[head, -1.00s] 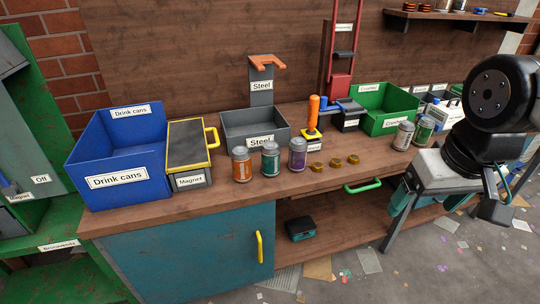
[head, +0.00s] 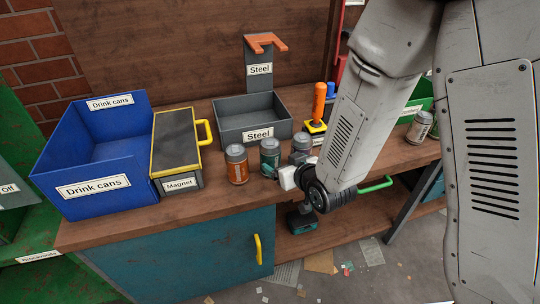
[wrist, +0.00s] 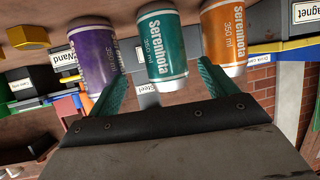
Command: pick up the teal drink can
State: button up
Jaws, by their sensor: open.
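The teal drink can (head: 270,153) stands upright on the bench between an orange can (head: 237,166) and a purple can (head: 300,146). In the wrist view, which is upside down, the teal can (wrist: 160,45) shows between the two teal fingers of my gripper (wrist: 164,72). The fingers are open, one on each side of its near part, and I cannot tell if either touches it. In the head view my gripper (head: 277,172) is low in front of the can. My wrist partly hides the purple can.
A blue "Drink cans" bin (head: 93,187) stands at the left, beside a yellow-edged magnet box (head: 178,184). A grey "Steel" bin (head: 258,136) is behind the cans. A grey can (head: 420,126) stands at the right. My arm hides much of the right bench.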

aim_at(270, 157)
jog(key=shift+w+a+f, duration=0.35)
jog(key=shift+w+a, duration=0.1)
jog(key=x, duration=0.7)
jog(key=shift+a, duration=0.15)
jog(key=c, duration=1)
